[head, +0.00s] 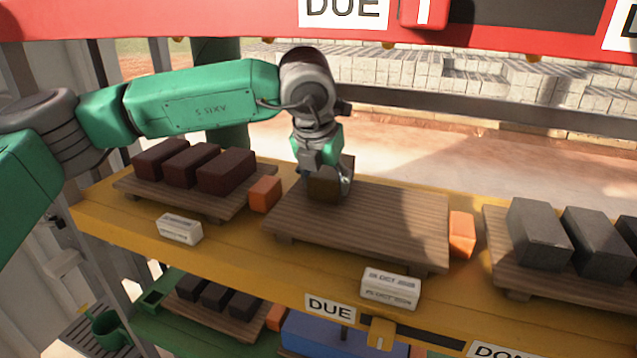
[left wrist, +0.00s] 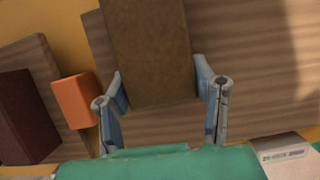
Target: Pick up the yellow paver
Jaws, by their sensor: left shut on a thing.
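A single block, dull yellow-brown in shade and likely the yellow paver (head: 324,189), is at the left rear of the middle wooden pallet (head: 390,232). In the left wrist view the paver (left wrist: 150,45) stands between the two fingers, which touch or nearly touch its sides. My left gripper (head: 326,174) points down from above and is shut on this paver. I cannot tell whether its underside is on the pallet or just clear of it. No clearly yellow paver shows elsewhere. My right gripper is not in view.
Dark red-brown pavers (head: 190,165) lie on the left pallet and grey pavers (head: 540,235) on the right one. Orange blocks (head: 264,193) sit between pallets on the yellow shelf (head: 130,222). A red beam (head: 200,18) crosses above. Most of the middle pallet is bare.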

